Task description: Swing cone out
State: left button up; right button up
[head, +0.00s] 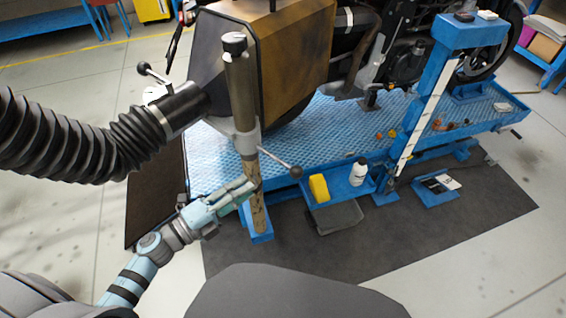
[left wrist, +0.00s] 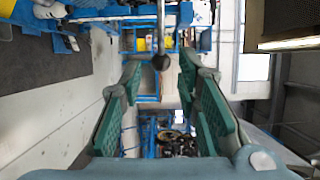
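The extraction cone (head: 265,55) is a brown and black many-sided hood beside the motorcycle. A black ribbed hose (head: 65,140) joins it from the left. An upright post (head: 241,90) stands in front of it, with a grey collar (head: 247,138). A lever with a dark ball knob (head: 296,172) sticks out from the collar to the right. My left gripper (head: 248,189) is low by the post. In the left wrist view, its green-padded fingers (left wrist: 158,92) are apart, and a dark ball knob (left wrist: 161,62) on a rod shows between their tips, untouched. My right gripper is not in view.
The blue lift platform (head: 325,140) fills the middle, with a blue upright (head: 430,85) at right. A yellow item (head: 319,188) and a white bottle (head: 358,171) sit on its front tray. A second ball-ended lever (head: 145,69) is near the hose. The dark mat (head: 440,225) has free room.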

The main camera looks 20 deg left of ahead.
aim_at(284, 163)
pick_arm(q)
jog(key=x, duration=1.3)
jog(key=shift+d+r, duration=0.1)
jog(key=shift+r, duration=0.05)
jog(key=shift+c, duration=0.4)
grip_shut()
